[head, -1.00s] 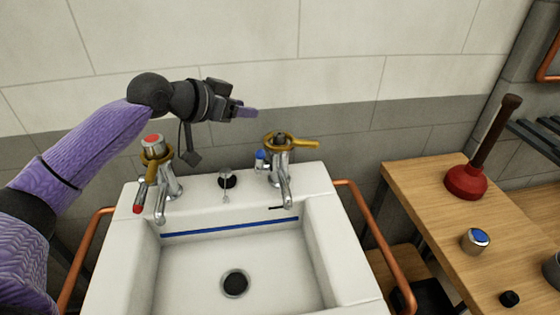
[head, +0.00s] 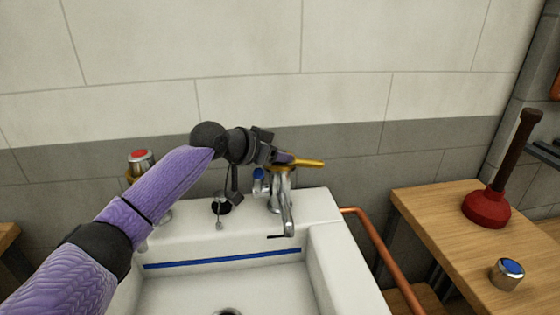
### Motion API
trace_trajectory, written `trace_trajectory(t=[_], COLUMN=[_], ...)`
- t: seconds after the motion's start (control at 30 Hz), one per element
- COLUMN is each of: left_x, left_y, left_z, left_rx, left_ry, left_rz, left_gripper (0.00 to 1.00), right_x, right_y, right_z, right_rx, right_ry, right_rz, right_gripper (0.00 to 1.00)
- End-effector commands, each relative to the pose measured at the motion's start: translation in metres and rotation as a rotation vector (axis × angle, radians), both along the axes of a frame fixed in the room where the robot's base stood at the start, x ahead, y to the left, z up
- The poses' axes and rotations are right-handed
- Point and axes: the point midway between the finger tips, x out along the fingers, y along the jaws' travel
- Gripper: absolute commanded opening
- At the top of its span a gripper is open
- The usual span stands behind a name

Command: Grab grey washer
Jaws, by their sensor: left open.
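I cannot make out a grey washer for certain. The right tap (head: 287,210) stands upright at the back of the sink, with a blue-marked part (head: 259,176) at its left side. A gold wrench (head: 308,163) is at the tap's top, its handle pointing right. My left gripper (head: 284,158) is open at the top of this tap, overlapping the wrench in the picture. It hides the tap's top and most of the wrench's ring, so I cannot tell whether it touches anything. My right gripper is not in view.
The left tap, with a red-topped handle (head: 141,158), is mostly behind my left arm. The white sink (head: 325,240) has a copper rail (head: 375,245) at its right. A wooden table (head: 430,215) at right holds a plunger (head: 487,207) and a blue-topped tap handle (head: 508,273).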

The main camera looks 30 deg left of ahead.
Motion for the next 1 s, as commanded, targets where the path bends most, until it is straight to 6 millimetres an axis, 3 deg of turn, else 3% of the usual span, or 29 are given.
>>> trace_trajectory(t=[0.07,0.3,0.6,0.9,1.0], left_x=[0.000,-0.001,-0.001,-0.001,-0.001], left_y=[0.000,0.000,0.000,0.000,0.000], left_z=[0.001,0.001,0.005,0.083,0.097], left_rx=[0.000,-0.001,-0.001,-0.003,-0.002], left_ry=[0.000,0.000,-0.001,-0.005,-0.003], left_rz=[0.000,0.000,0.000,0.000,0.000], left_gripper=[0.48,0.00,0.00,0.00,0.00], right_x=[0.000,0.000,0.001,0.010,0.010], right_y=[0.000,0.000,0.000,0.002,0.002], right_z=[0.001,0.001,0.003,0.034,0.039], right_rx=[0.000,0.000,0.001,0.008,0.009], right_ry=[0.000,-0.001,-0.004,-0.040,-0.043], right_rz=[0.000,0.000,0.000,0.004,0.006], right_gripper=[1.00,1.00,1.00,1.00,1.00])
